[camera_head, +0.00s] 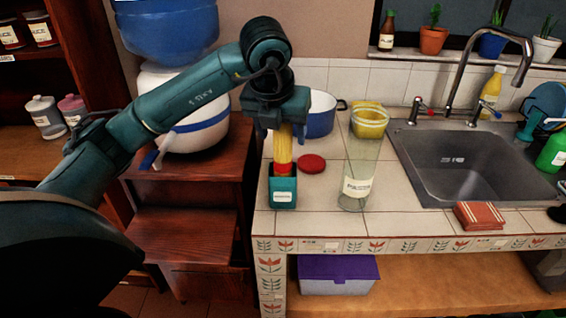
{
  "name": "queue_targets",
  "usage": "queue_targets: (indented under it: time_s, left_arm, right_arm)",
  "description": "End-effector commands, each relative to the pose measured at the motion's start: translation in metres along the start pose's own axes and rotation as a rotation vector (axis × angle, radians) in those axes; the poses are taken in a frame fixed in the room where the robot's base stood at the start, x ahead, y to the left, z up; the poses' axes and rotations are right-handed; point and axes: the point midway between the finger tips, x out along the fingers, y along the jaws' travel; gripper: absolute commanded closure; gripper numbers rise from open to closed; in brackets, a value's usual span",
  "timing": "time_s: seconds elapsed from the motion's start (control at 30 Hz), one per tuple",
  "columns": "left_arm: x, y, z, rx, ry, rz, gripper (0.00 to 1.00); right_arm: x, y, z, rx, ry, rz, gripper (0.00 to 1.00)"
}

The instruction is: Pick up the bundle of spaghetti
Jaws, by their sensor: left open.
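The bundle of spaghetti (284,147) is yellow with a red band near its lower end. It stands upright in a small teal container (284,192) with a white label, at the left end of the tiled counter. My left gripper (282,128) reaches in from the left and points down over the top of the bundle. It is open, with its fingers about the bundle's upper end. The gripper body hides the very top of the bundle, and I cannot tell whether the fingers touch it. My right gripper is not in view.
A red round lid (312,163) lies beside the container. A tall clear pasta jar (357,185) stands to the right, near the sink (455,160). A folded red cloth (479,215) lies in front of the sink.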

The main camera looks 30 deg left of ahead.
Motion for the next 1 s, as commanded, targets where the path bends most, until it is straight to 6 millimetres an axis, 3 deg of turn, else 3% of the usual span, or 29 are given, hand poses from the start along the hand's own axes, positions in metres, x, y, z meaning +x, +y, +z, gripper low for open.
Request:
queue_targets:
  time_s: [0.2,0.5,1.0]
  left_arm:
    - [0.030,0.002,0.000,-0.001,0.002,0.001,0.40]
    - [0.035,0.001,0.000,0.000,0.001,0.000,0.40]
    - [0.034,0.001,0.000,0.000,0.000,-0.001,0.81]
  right_arm:
    - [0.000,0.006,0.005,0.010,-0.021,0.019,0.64]
    - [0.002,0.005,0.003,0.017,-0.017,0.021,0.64]
    - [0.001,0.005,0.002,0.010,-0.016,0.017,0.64]
